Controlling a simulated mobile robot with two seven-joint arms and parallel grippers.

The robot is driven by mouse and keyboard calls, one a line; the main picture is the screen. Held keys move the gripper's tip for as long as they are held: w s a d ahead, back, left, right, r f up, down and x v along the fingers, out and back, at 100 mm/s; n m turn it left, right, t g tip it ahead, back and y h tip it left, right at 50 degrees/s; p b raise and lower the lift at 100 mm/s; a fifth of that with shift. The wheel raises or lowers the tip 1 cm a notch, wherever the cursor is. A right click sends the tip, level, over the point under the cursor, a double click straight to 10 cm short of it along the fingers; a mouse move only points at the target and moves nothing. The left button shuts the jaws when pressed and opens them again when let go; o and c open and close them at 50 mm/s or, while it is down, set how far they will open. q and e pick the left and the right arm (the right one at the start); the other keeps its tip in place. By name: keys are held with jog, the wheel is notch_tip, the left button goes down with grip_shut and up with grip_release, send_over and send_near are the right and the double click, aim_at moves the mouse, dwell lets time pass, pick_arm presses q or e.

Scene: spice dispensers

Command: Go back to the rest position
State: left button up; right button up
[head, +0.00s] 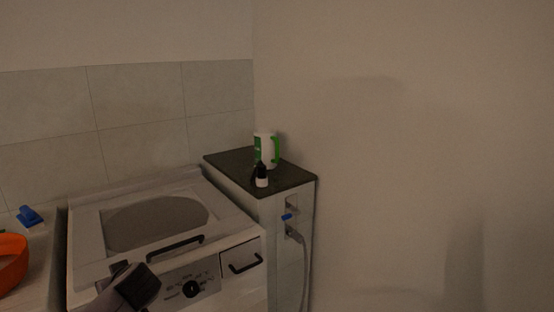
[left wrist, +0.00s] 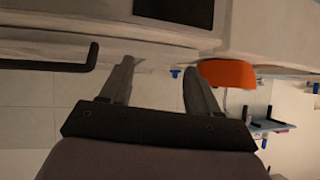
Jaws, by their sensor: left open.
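My left gripper (left wrist: 158,68) is open and empty in the left wrist view, its two grey fingers spread apart. In the head view, part of my left arm shows at the bottom left, in front of the white cooking unit (head: 85,235); its fingers cannot be made out there. A white and green container (head: 265,150) with a green handle stands on a dark countertop (head: 232,163). A small black and white bottle (head: 261,178) stands in front of it. Both are well apart from my left arm. My right gripper is not in view.
The cooking unit has black handles and a round lid or basin (head: 155,222) on top. An orange bowl (head: 12,264) and a blue object (head: 30,216) are at the far left. A hose (head: 305,262) hangs at the side cabinet. Bare wall fills the right.

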pick_arm(q)
jog(key=s+d+f+m+t+h, duration=0.1)
jog(key=s+d+f+m+h, duration=0.35)
jog(key=d+f, duration=0.35)
jog(key=s+d+f+m+t+h, duration=0.1)
jog(key=s+d+f+m+h, duration=0.4)
jog(key=f, duration=0.4)
jog(key=s+d+f+m+t+h, duration=0.1)
jog(key=s+d, duration=0.1)
jog(key=s, duration=0.6)
jog(key=s+d+f+m, duration=0.1)
jog(key=s+d, duration=0.2)
jog(key=s, duration=0.5)
jog(key=shift+t+h, duration=0.35)
jog(key=shift+t, duration=0.05)
jog(key=c, duration=0.3)
jog(key=shift+s+a, duration=0.1)
jog(key=shift+s, duration=0.05)
jog(key=shift+c, duration=0.2)
